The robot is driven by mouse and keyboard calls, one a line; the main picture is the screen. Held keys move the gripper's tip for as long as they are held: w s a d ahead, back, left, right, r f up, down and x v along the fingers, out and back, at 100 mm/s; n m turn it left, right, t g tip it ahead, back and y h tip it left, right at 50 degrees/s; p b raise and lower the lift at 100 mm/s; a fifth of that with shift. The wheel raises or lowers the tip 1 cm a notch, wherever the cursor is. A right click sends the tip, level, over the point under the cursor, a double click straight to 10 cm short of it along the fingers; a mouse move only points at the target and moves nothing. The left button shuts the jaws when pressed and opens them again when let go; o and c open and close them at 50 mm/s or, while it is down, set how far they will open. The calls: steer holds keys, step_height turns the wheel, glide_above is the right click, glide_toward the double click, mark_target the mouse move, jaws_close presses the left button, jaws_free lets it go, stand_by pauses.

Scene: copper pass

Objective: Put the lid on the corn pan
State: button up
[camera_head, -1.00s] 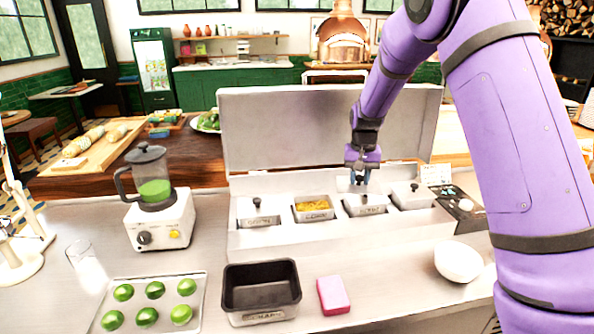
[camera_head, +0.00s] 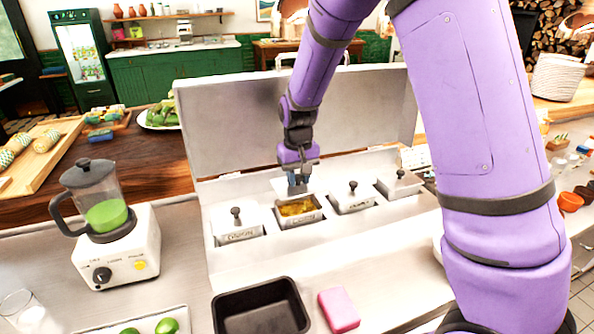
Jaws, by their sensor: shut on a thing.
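The corn pan (camera_head: 300,212) is a small steel pan holding yellow corn, in the steel counter unit, with a label on its front. Its top is open at the front. My gripper (camera_head: 297,183) is directly above its far side, pointing down and shut on a pale metal lid (camera_head: 281,187). The lid is held over the back part of the pan and appears apart from its rim. The gripper hides part of the lid and its knob.
Lidded pans with black knobs sit left (camera_head: 237,222) and right (camera_head: 352,196) of the corn pan. A raised steel cover (camera_head: 230,125) stands behind. A blender (camera_head: 100,215), black pan (camera_head: 262,310) and pink sponge (camera_head: 339,310) are on the counter (camera_head: 190,265).

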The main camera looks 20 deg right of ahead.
steer(key=shift+f, duration=2.65)
steer(key=shift+f, duration=0.2)
stand_by(0.3)
steer(key=o, duration=1.5)
steer(key=shift+r, duration=3.5)
